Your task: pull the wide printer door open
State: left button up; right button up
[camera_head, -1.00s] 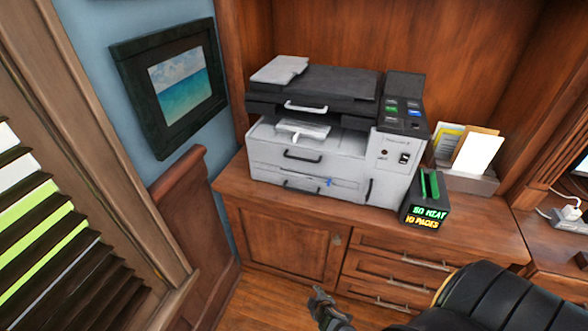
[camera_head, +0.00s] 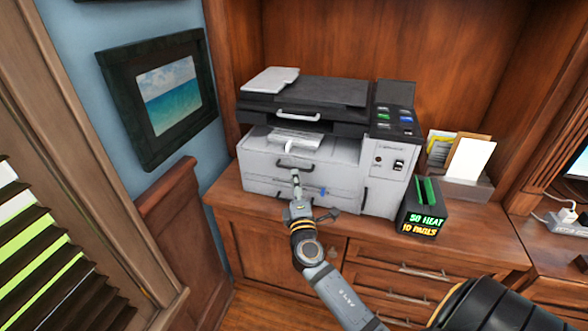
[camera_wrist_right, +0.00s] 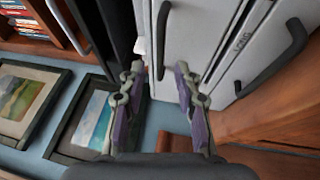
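The grey-white printer (camera_head: 262,155) stands on a wooden cabinet top. Its wide front door (camera_head: 259,160) is shut flush and carries a black bar handle, which shows in the right wrist view (camera_wrist_right: 162,42). My right gripper (camera_head: 296,178) is in front of the printer's front, low and left of centre. In the right wrist view the gripper (camera_wrist_right: 158,76) is open, with the handle ahead, in line with the gap between its fingers. Nothing is held; I cannot tell if the fingers touch the handle. My left gripper is not in view.
A lower drawer handle (camera_wrist_right: 277,62) lies beside the door. The scanner lid handle (camera_head: 298,115) is above. A black toaster-like box (camera_head: 423,208) with lit text stands right of the printer. The wall with a framed picture (camera_head: 163,98) is at left.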

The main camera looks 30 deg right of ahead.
jog(key=x, duration=0.4)
jog(key=shift+w, duration=0.1)
jog(key=shift+c, duration=0.2)
grip_shut()
jog(key=shift+f, duration=0.1)
